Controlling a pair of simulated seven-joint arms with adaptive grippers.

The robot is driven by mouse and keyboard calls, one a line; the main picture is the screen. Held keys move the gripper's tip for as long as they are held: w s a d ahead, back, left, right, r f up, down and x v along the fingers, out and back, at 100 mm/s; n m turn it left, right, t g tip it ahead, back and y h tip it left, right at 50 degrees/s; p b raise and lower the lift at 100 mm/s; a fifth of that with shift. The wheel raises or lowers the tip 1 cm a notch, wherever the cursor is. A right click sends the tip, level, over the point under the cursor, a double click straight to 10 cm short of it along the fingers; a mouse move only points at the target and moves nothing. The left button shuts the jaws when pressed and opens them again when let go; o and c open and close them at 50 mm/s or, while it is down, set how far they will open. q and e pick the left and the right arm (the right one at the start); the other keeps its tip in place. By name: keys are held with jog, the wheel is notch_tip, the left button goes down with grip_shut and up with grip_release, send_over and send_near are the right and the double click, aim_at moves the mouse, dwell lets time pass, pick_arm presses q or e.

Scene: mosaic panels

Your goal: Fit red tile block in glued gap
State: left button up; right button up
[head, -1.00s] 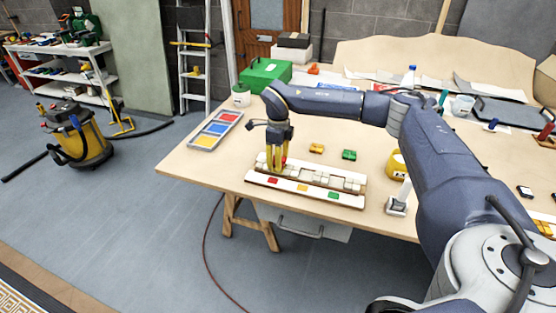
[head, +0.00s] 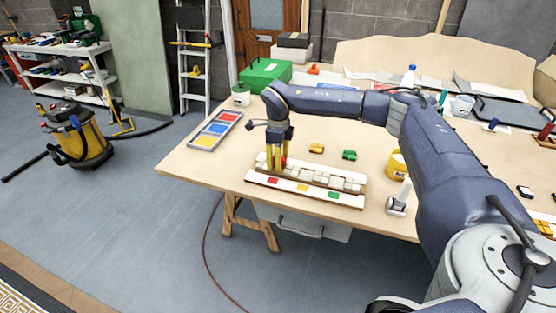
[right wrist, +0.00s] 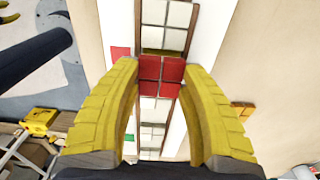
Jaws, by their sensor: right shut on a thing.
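My right gripper (head: 277,167) points down over the left part of the mosaic panel (head: 350,175). In the right wrist view its yellow fingers are shut on the red tile block (right wrist: 161,71), one on each side. The block, with several small red tiles, lies across the row of pale tiles (right wrist: 167,14). An olive-yellow strip of the gap (right wrist: 161,51) shows beside the block's upper edge; the rest is hidden under it. I cannot tell whether the block touches the panel. In the head view the fingers mostly cover the block. My left gripper is not in view.
A yellow block (head: 316,148) and a green block (head: 349,155) lie behind the panel. A white strip (head: 287,185) with red, yellow and green patches runs along its front. A yellow tub (head: 396,163) stands to the right, a colour tray (head: 207,145) to the left.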

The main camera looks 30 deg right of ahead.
jog(key=shift+f, duration=1.1)
jog(key=o, duration=1.2)
notch_tip(320, 180, up, 12)
